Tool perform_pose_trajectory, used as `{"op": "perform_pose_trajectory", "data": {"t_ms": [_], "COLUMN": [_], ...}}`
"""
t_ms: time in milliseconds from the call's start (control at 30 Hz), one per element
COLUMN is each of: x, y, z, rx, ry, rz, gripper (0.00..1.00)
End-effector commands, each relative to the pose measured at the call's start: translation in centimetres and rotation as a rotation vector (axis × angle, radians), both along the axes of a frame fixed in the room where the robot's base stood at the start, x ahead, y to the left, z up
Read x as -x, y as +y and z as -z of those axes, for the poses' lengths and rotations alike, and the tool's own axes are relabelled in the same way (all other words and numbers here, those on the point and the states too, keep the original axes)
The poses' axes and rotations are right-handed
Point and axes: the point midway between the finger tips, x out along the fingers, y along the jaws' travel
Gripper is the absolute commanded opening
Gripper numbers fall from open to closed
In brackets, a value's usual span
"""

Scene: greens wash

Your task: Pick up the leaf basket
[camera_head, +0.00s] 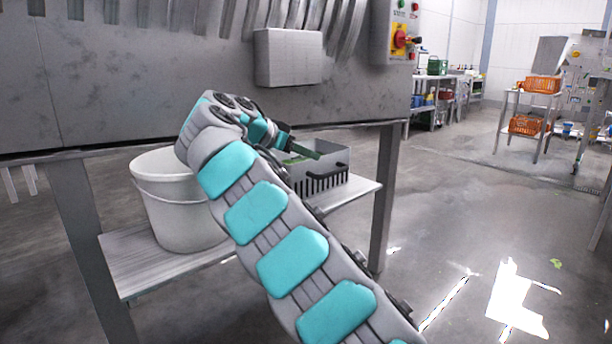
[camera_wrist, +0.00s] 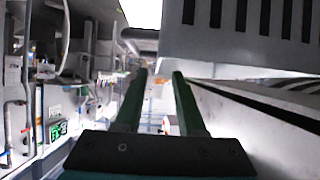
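The leaf basket (camera_head: 322,180) is a grey box with dark slots and a black handle on its near side. It stands on the low shelf under the machine, right of the white bucket. My gripper (camera_head: 306,154) is at the basket's top in the head view, partly hidden by my own arm. In the wrist view, the two green fingers of my gripper (camera_wrist: 159,76) are apart with nothing between them. A grey slotted wall, likely the basket (camera_wrist: 235,48), shows at the upper right, beside the fingers. I cannot tell whether they touch it.
A white bucket (camera_head: 180,215) stands on the low shelf (camera_head: 150,268), left of the basket. The machine's table leg (camera_head: 384,195) rises close to the basket's right. Orange crates (camera_head: 540,84) sit on a far rack. The floor to the right is open.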

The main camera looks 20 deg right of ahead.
Motion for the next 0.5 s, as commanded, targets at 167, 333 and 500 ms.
{"op": "perform_pose_trajectory", "data": {"t_ms": [167,333,500], "x": [-0.4,-0.8,-1.4], "y": [-1.6,-3.5,-5.2], "z": [0.8,1.9,3.1], "rx": [0.000,0.000,-0.001], "ry": [0.000,0.002,0.004], "rz": [0.001,0.005,0.003], "gripper": [0.39,0.39,0.39]}}
